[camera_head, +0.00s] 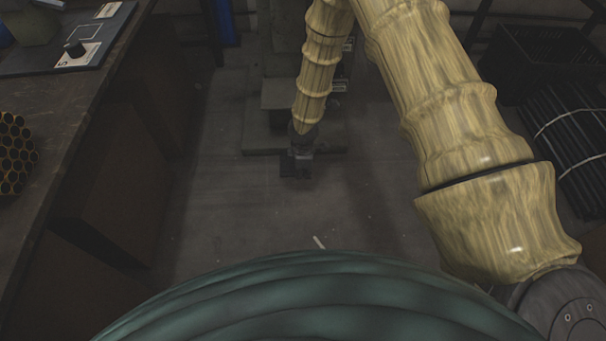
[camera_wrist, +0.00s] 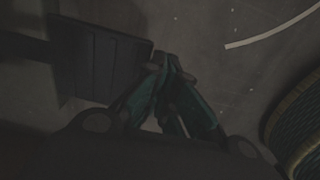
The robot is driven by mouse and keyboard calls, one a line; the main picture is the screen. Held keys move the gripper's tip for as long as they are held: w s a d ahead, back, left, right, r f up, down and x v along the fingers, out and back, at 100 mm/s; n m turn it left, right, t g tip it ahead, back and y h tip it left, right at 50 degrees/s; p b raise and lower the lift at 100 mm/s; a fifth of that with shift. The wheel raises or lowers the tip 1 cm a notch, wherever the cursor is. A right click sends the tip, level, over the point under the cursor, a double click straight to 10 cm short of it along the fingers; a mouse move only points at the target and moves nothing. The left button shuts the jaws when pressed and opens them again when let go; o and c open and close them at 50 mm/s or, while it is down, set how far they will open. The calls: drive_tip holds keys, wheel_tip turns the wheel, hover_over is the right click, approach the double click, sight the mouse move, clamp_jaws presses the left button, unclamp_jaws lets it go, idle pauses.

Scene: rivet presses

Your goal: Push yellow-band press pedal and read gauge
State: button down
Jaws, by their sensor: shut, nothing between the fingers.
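A dark pedal plate (camera_wrist: 98,62) with ribs lies low over the floor in the wrist view, its arm running off to the left. In the head view the pedal (camera_head: 295,170) is a small dark block on the floor in front of a grey-green press base (camera_head: 262,137). My gripper (camera_wrist: 172,70) is shut and empty, with green fingers. Its tips are at the pedal's right edge in the wrist view; I cannot tell whether they touch. In the head view my gripper (camera_head: 303,150) is small and dark above the pedal. No yellow band or gauge is in sight.
Dark crates (camera_head: 545,60) and strapped rods (camera_head: 570,140) stand at the right. The floor (camera_head: 230,205) between is clear.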

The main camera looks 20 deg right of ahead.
wheel_tip(320, 180, up, 6)
drive_tip(key=s+p, duration=0.1)
drive_tip(key=p, duration=0.1)
drive_tip(key=shift+a, duration=0.2)
drive_tip(key=shift+s+f, duration=0.1)
